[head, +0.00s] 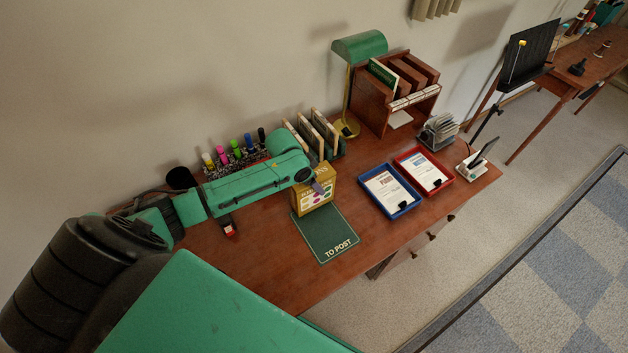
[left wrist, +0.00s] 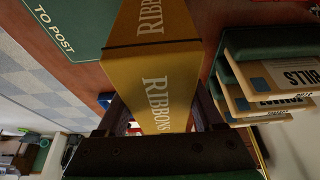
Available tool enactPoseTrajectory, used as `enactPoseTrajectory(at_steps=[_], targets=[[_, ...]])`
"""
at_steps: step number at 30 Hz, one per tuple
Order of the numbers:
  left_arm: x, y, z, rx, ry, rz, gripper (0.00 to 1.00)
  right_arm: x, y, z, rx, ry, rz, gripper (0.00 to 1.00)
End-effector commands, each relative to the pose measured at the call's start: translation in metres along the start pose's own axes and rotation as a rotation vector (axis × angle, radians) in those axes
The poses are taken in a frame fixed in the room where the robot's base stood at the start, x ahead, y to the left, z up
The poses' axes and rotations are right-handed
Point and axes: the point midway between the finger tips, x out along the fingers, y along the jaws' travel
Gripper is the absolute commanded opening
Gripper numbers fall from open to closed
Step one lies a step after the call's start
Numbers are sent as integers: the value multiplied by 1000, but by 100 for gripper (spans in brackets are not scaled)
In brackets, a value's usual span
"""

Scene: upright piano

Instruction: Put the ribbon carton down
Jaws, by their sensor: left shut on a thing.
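The ribbon carton (head: 314,196) is a yellow box at the back edge of the green "TO POST" mat (head: 325,235) on the desk. In the left wrist view the carton (left wrist: 155,85) shows "RIBBONS" lettering and sits between the two fingers. My left gripper (head: 318,187) is shut on the carton, reaching in from the left above the desk. The mat also shows in the left wrist view (left wrist: 85,22). Whether the carton's underside touches the mat or the desk is hard to tell. My right gripper is not in view.
Upright files (head: 318,132) stand close behind the carton, and they show in the left wrist view (left wrist: 275,85). A pen holder (head: 232,160), a green lamp (head: 360,46), a blue tray (head: 404,210) and a red tray (head: 440,186) are nearby. The front of the mat is bare.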

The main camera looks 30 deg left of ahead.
Motion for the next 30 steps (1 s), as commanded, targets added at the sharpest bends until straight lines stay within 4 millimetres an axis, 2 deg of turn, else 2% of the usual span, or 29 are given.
enactPoseTrajectory(at_steps=[9,10,12,23,26,30], targets=[[4,0,1,1,3,-1,0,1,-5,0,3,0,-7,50],[5,0,2,1,2,0,72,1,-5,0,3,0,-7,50],[5,0,1,1,2,0,98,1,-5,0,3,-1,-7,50],[1,0,0,1,1,-1,98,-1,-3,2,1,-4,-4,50],[-9,-1,1,0,2,-2,98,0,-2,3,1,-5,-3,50],[-38,-1,1,2,1,-3,98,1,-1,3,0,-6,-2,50]])
